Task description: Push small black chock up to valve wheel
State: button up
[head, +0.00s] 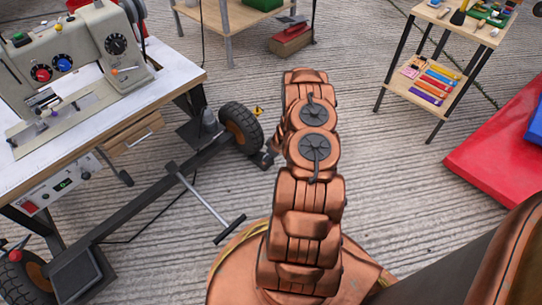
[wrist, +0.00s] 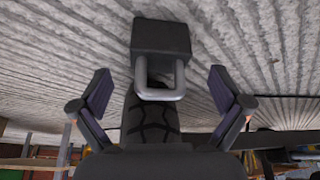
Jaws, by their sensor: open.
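The small black chock (wrist: 161,37) is a dark block with a grey loop handle (wrist: 179,80), at the top centre of the wrist view. My gripper (wrist: 160,84) is open, its two fingers apart on either side of the handle. A black treaded tyre (wrist: 148,122) shows just below the handle in the wrist view; whether it touches the chock cannot be told. In the head view a tyre with an orange hub (head: 242,128) stands at the trolley's near right corner, beside my gripper (head: 266,159).
The trolley carries a sewing machine (head: 75,60). A T-shaped bar (head: 208,203) sticks out from its lower frame near my base. A second wheel (head: 20,278) is at lower left. A small shelf (head: 440,80) and red mat (head: 500,150) stand right, with open floor between.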

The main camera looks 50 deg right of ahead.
aim_at(257, 158)
jog(key=shift+w+f, duration=0.2)
jog(key=shift+f, duration=0.4)
jog(key=shift+c, duration=0.3)
jog(key=c, duration=1.4)
jog(key=shift+w, duration=0.1)
jog(key=shift+c, duration=0.2)
jog(key=shift+w, duration=0.85)
jog(key=o, duration=1.5)
